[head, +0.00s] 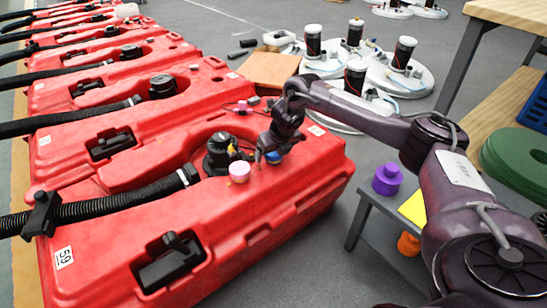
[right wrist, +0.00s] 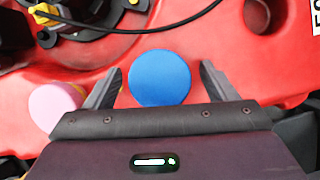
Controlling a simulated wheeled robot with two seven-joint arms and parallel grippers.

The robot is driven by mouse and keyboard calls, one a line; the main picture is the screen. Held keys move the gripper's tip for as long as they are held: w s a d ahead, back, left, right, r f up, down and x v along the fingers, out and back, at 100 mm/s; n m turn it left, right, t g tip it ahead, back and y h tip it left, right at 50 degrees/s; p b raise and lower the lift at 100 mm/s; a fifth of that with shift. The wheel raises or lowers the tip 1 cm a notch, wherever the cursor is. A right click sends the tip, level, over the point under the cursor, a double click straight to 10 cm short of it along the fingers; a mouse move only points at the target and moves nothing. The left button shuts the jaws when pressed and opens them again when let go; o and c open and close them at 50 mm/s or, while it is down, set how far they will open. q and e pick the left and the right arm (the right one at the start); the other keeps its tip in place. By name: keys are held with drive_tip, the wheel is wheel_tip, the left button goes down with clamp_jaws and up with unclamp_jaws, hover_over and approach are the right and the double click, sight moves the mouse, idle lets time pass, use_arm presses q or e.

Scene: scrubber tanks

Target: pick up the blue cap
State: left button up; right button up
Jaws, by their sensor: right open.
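The blue cap (right wrist: 160,78) is a round disc on the red tank, seen from above in the right wrist view. In the head view a small part of the blue cap (head: 273,157) shows beneath my right gripper (head: 268,150). In the right wrist view my right gripper (right wrist: 160,82) is open, with one finger on each side of the cap. Whether the fingers touch the tank cannot be told. My left gripper is not in view.
A pink cap (head: 239,172) stands left of the gripper on the red tank (head: 110,235). A black fitting (head: 222,150) with a cable is close behind it. More red tanks stretch to the back left.

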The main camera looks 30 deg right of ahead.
drive_tip(key=shift+c, duration=0.5)
drive_tip(key=c, duration=1)
drive_tip(key=shift+o, duration=0.2)
